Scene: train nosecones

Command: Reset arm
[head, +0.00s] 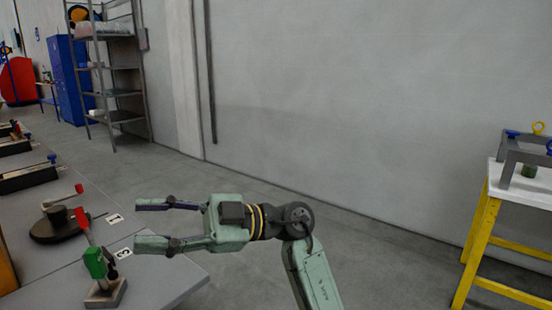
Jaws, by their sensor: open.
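My gripper (150,224) is open and empty, its two fingers spread apart and pointing left. It is held at the right end of the grey workbench (165,285). The lower finger shows in front of the bench top beside a green and red device (95,263). My pale green arm comes up from the bottom of the view and bends left at the wrist. Whether the gripper touches anything cannot be told, but nothing lies between its fingers.
A round dark fixture with a red handle (57,223) and several clamps stand on the benches at left. A yellow-legged table (487,215) with a grey frame (527,148) stands at right. A metal shelf (120,77) and blue cabinet (66,85) stand behind. The middle floor is clear.

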